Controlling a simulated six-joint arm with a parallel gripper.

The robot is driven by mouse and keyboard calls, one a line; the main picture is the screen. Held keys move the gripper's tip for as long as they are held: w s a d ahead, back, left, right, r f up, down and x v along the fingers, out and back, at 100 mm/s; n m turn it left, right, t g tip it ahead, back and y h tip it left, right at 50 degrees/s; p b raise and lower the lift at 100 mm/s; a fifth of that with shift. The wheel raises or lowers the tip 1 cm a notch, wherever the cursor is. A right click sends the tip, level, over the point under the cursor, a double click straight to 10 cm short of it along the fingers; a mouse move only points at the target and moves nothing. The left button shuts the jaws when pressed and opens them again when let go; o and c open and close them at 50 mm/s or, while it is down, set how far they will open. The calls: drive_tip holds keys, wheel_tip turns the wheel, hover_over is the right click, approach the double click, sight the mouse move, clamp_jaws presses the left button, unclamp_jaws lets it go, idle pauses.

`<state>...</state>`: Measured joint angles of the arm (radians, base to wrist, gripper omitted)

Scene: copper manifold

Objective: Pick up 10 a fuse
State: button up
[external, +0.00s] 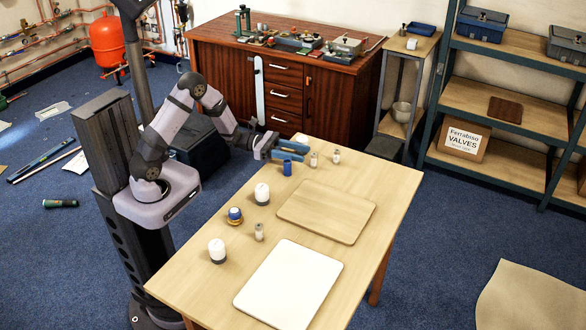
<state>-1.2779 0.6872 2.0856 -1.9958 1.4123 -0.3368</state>
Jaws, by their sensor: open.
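My gripper (300,151), with blue fingers, is open and appears empty at the far left end of the wooden table. A small blue cylinder (287,168) stands just below the fingers in the picture. Two small pale, greyish cylinders, one (314,160) near the fingertips and one (336,157) further right, stand apart from the gripper. A similar small cylinder (259,232) stands nearer the front. No markings are readable, so I cannot tell which piece is the 10 A fuse.
The right edge is clear. A wooden cabinet (285,85) stands behind.

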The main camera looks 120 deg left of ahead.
sight(314, 154)
drive_tip(key=shift+w+a, duration=0.2)
drive_tip(key=shift+w, duration=1.3)
drive_tip(key=shift+w+a, duration=0.2)
drive_tip(key=shift+w, duration=1.3)
clamp_jaws()
drive_tip(key=shift+r, duration=0.1)
wheel_tip(314, 154, up, 10)
drive_tip(key=shift+f+p, duration=0.1)
drive_tip(key=shift+p, duration=0.5)
